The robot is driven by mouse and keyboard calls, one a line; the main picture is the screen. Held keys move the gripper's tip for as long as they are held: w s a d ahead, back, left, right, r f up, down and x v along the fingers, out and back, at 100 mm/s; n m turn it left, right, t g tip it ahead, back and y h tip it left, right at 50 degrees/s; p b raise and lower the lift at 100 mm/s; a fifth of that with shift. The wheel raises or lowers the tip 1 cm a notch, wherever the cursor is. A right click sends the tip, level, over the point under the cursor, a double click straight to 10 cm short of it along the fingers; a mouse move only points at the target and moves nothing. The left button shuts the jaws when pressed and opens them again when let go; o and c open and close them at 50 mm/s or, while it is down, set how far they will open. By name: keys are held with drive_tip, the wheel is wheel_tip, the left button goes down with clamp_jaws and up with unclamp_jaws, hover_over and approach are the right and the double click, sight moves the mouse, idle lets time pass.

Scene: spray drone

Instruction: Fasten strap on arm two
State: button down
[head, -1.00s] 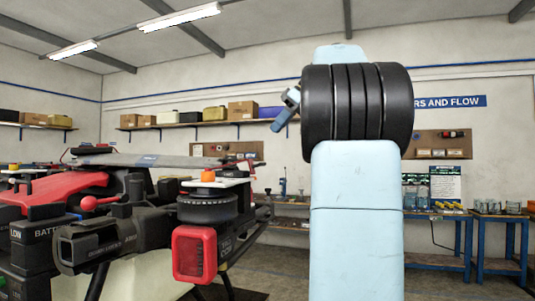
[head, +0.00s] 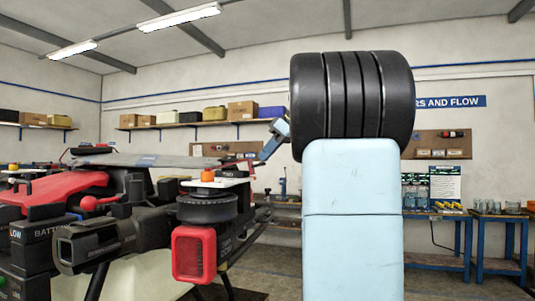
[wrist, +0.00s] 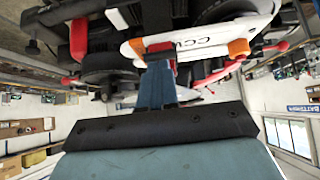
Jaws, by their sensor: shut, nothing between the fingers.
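The drone (head: 110,210) stands at the left of the head view, black with red parts. Its near arm carries a black round motor (head: 207,207), a white plate with an orange knob (head: 207,175) and a red-framed block (head: 193,254). I cannot make out the strap for certain. My gripper (head: 266,152) is shut and empty, right of this arm and a little above it, apart from it in the head view. In the wrist view my gripper (wrist: 155,80) points at a white plate marked CCW (wrist: 190,45) with orange ends; the remaining gap is hard to judge.
Red-topped housing and battery boxes (head: 45,250) fill the left of the head view. Blue workbenches (head: 440,262) with jars and a wall shelf of boxes (head: 205,124) stand behind. My own arm blocks the centre right.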

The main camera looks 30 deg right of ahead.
drive_tip(key=shift+f, duration=0.15)
drive_tip(key=shift+t+y, duration=0.5)
drive_tip(key=shift+t, duration=0.1)
drive_tip(key=shift+s+d+f, duration=0.25)
drive_tip(key=shift+s+f, duration=0.05)
drive_tip(key=shift+f, duration=0.55)
drive_tip(key=shift+s+d+f, duration=0.2)
drive_tip(key=shift+s+f, duration=0.15)
drive_tip(key=shift+f, duration=0.55)
drive_tip(key=shift+s+d+f, duration=0.25)
drive_tip(key=shift+s+f, duration=0.05)
drive_tip(key=shift+f, duration=0.55)
drive_tip(key=shift+r, duration=0.1)
